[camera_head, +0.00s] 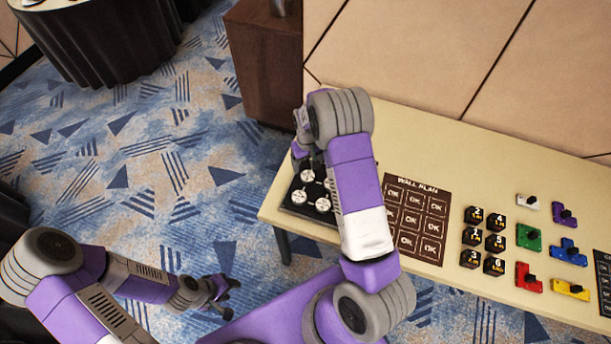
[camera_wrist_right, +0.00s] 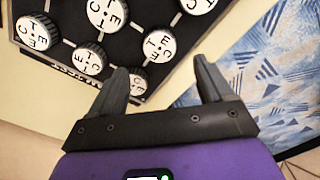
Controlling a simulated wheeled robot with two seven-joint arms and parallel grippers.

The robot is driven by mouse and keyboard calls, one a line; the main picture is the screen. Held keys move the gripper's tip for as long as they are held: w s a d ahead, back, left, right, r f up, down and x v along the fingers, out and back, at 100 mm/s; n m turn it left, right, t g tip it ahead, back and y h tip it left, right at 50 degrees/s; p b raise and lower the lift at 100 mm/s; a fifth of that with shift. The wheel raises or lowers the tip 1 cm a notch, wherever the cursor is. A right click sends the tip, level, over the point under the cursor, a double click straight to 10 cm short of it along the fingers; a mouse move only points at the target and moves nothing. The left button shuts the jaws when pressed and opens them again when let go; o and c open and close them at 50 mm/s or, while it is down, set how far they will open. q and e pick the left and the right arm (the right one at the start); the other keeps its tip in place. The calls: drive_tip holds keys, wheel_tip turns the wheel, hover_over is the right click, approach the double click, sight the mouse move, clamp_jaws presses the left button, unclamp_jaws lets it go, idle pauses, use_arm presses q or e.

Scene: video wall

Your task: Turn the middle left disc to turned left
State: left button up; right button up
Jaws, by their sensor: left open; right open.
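A black panel (camera_head: 292,208) with several round white-faced discs lies at the left end of the table, partly hidden behind my right arm. One disc (camera_head: 299,196) shows near its left edge. In the right wrist view the panel (camera_wrist_right: 60,12) fills the upper left, with lettered discs joined by white lines. I cannot tell for sure which is the middle left disc. My right gripper (camera_wrist_right: 162,85) is open and empty, its fingertips at the panel's edge near one dark-rimmed disc (camera_wrist_right: 138,82). My left gripper (camera_head: 220,292) hangs over the carpet, away from the table.
The table (camera_head: 400,150) also holds a brown wall plan sheet (camera_head: 428,252), several black numbered blocks (camera_head: 472,236) and coloured pieces such as a green one (camera_head: 528,238). A brown cabinet (camera_head: 262,70) stands behind the table's left end. Carpet (camera_head: 150,170) is free to the left.

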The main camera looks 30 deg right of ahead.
sight(308, 176)
drive_tip(key=shift+s+f, duration=0.2)
drive_tip(key=shift+f, duration=0.55)
wheel_tip(308, 176, down, 6)
drive_tip(key=shift+w+f, duration=0.1)
drive_tip(key=c, duration=1)
drive_tip(key=shift+b, duration=0.3)
drive_tip(key=shift+c, duration=0.2)
drive_tip(key=shift+m, duration=0.3)
